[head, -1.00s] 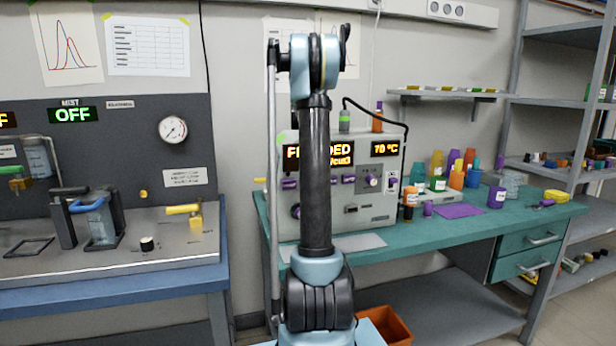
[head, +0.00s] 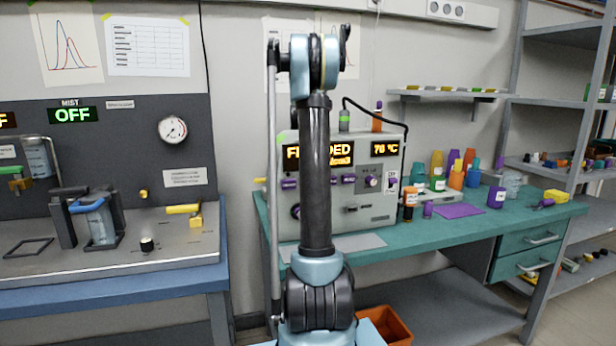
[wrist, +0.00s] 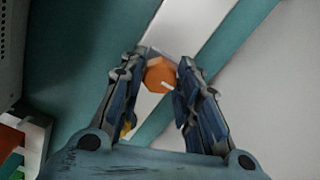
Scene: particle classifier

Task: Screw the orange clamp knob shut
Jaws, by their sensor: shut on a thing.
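In the wrist view, the orange clamp knob (wrist: 160,75) sits between the two fingertips of my gripper (wrist: 160,82). The gripper is shut on the knob, with a finger on each side. A short white mark shows on the knob's face. A pale metallic piece lies just behind it, and a light grey strip runs diagonally past it over a teal surface. In the head view my arm stands upright in the middle, and neither the gripper nor the held knob can be made out there.
A grey instrument box (head: 370,208) with lit displays stands on the teal bench (head: 440,228), partly behind my arm. Coloured bottles, a purple mat (head: 459,211) and a yellow block (head: 556,196) are to the right. An orange bin (head: 390,326) is below. A blue bench (head: 120,287) stands left.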

